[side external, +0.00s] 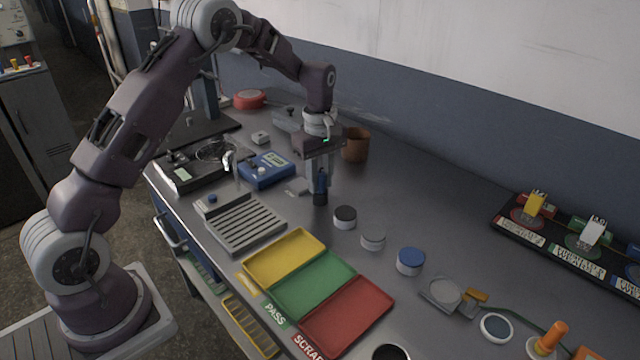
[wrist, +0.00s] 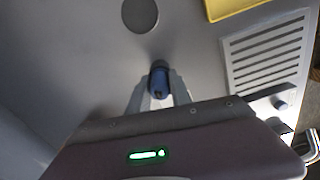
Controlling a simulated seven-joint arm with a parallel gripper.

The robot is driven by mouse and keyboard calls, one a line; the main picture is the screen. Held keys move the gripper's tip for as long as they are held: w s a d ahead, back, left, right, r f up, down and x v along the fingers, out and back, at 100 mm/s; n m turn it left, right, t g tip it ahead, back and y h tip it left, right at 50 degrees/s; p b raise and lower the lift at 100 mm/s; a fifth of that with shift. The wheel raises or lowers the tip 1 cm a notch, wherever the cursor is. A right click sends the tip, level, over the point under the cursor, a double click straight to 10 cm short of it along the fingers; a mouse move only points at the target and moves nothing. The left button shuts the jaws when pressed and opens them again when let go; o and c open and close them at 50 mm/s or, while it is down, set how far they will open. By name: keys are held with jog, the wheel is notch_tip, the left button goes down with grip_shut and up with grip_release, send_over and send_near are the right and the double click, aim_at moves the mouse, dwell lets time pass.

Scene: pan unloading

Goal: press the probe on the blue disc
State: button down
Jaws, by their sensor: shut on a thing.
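My gripper (side external: 320,178) is shut on the probe (side external: 321,187), a dark blue piece with a black lower end. It hangs upright over the bench, left of the discs; whether its tip touches the bench I cannot tell. In the wrist view the probe (wrist: 159,80) shows between the two fingers. The blue disc (side external: 410,257), blue on top with a pale side, stands on the bench to the right of my gripper, beyond a black-topped disc (side external: 345,214) and a grey-topped disc (side external: 373,238). The wrist view shows one dark disc (wrist: 140,14) ahead of the probe; the blue one is not seen there.
Yellow (side external: 284,255), green (side external: 313,284) and red (side external: 346,315) trays lie in front of the discs. A slotted grey rack (side external: 243,223) and a blue meter (side external: 266,169) are to the left. A brown cup (side external: 355,144) stands behind my gripper. A flat grey device (side external: 444,293) sits right of the blue disc.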

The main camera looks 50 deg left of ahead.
notch_tip(320, 180, up, 8)
jog(key=shift+r, duration=0.25)
jog(key=d+m, duration=0.6)
jog(key=d, duration=2.1)
jog(key=shift+s+a+f, duration=0.15)
jog(key=shift+s+f, duration=0.05)
jog(key=shift+f, duration=1.1)
jog(key=shift+s+a+f, duration=0.15)
jog(key=shift+f, duration=1.15)
jog(key=shift+f, duration=0.5)
jog(key=shift+r, duration=2.55)
